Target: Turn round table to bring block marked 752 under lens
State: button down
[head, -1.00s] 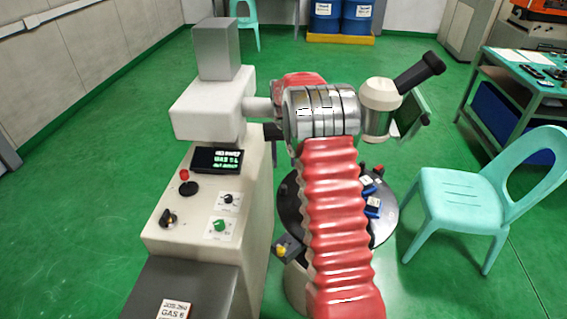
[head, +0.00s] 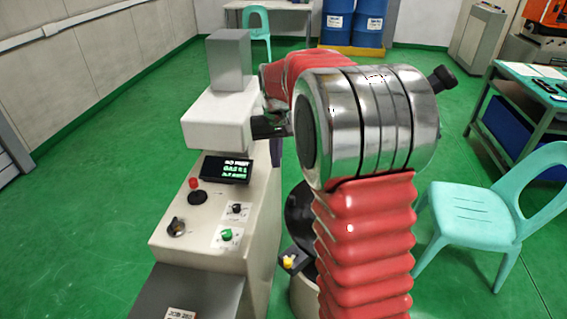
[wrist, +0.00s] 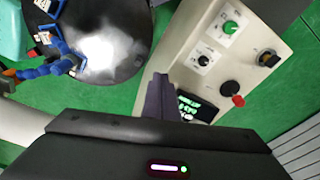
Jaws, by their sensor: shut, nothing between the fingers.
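The round table (wrist: 125,62) is a dark disc with a bright reflection in the wrist view. In the head view only its left edge (head: 297,212) shows past my arm. In the head view my arm hides the lens; only a black eyepiece (head: 443,78) sticks out. My gripper (wrist: 160,96) is shut and empty, above the gap between the table and the control panel.
The cream machine (head: 255,205) stands left of the table with a display (head: 227,169), a red knob (head: 195,185) and a green knob (head: 227,235). A yellow button (head: 289,262) is by the table's near edge. A turquoise chair (head: 475,215) stands right.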

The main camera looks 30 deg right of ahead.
jog(key=s+a+r+n+t, duration=0.1)
jog(key=s+a+r, duration=0.3)
jog(key=s+a, duration=0.15)
jog(key=s+a+r+t, duration=0.1)
jog(key=s+a+r, duration=0.3)
jog(key=s, duration=0.3)
jog(key=s+a+f+n+t, duration=0.1)
jog(key=s+a, duration=0.2)
jog(key=s, duration=0.5)
jog(key=s+a+f+n+t, duration=0.1)
jog(key=s+a, duration=0.2)
jog(key=s, duration=0.5)
jog(key=shift+a, duration=0.25)
